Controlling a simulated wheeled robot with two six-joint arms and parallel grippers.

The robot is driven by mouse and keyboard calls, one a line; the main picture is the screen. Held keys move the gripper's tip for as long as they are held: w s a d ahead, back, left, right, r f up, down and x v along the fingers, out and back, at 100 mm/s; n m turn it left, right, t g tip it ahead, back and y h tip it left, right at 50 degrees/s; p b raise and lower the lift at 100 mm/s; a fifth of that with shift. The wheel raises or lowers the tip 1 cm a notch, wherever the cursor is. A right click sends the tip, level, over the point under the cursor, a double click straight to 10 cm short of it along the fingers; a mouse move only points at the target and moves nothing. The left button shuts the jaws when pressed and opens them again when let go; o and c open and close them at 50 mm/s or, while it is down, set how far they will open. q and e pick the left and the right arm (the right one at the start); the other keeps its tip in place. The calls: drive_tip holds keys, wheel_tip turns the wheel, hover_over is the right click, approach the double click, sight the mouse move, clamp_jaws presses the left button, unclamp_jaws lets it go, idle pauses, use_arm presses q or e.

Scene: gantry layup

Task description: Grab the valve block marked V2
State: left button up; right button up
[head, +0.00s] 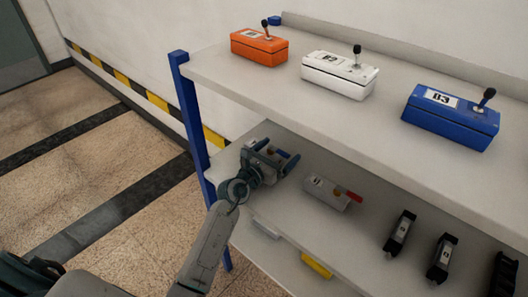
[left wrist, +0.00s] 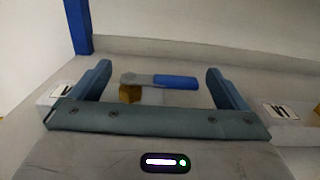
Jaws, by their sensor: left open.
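My left gripper (head: 276,156) is open above the left end of the lower shelf. In the left wrist view its two fingers (left wrist: 158,72) stand wide apart, with a valve with a blue lever (left wrist: 175,82) on a brass-coloured body (left wrist: 130,94) showing between them. No contact shows. The palm hides part of this valve, and I see no readable mark on it. A pale block with a red lever (head: 327,193) lies to the right on the same shelf; its label is too small to read. I cannot tell which block is V2. My right gripper is not in view.
The upper shelf (head: 225,72) overhangs behind and holds an orange box (head: 259,48), a white box (head: 338,77) and a blue box (head: 450,119), each with a lever. Black-ended blocks (head: 399,236) stand further right. A blue post (head: 188,112) rises left of my gripper.

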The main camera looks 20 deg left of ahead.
use_arm(q)
drive_tip(key=shift+w, duration=0.35)
drive_tip(key=c, duration=1.2)
drive_tip(key=shift+c, duration=0.3)
drive_tip(key=shift+r, duration=0.15)
